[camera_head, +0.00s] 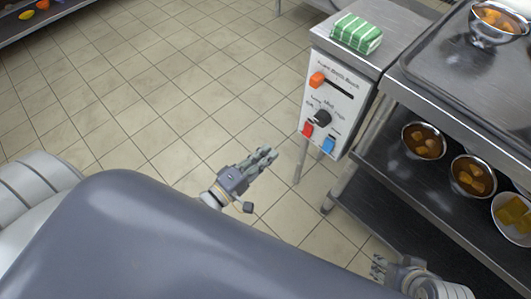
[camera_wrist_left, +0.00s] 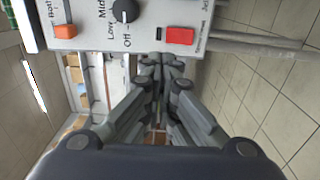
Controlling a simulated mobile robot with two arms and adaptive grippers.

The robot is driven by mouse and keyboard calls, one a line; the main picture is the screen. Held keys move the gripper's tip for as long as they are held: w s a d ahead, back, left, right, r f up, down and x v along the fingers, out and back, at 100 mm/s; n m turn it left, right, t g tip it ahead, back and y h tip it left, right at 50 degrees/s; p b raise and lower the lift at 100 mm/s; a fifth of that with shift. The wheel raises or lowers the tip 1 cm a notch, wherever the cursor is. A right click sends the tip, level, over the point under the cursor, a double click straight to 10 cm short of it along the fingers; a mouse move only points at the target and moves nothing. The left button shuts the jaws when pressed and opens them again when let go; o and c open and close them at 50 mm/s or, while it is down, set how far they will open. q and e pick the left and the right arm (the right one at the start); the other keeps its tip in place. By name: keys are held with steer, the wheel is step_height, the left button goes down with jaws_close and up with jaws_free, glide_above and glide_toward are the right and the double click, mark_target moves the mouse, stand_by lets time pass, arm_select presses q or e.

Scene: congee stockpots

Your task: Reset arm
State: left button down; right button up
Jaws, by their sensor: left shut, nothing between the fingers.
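My left gripper (camera_head: 264,158) is shut and empty over the tiled floor, to the left of a white control panel (camera_head: 343,105). In the left wrist view its fingertips (camera_wrist_left: 164,66) are together just below the panel's edge. I cannot tell whether they touch it. My right gripper (camera_head: 379,267) is at the bottom right of the head view, low beside the steel shelving. It is small there, and its finger opening is unclear.
The panel has an orange slider (camera_head: 317,79), a black dial (camera_head: 322,117), a red switch (camera_head: 307,129) and a blue switch (camera_head: 328,144). A green striped packet (camera_head: 356,33) lies above it. Food bowls (camera_head: 424,141) stand on the right shelves. The floor (camera_head: 150,100) at left is clear.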

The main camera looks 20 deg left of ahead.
stand_by(0.5)
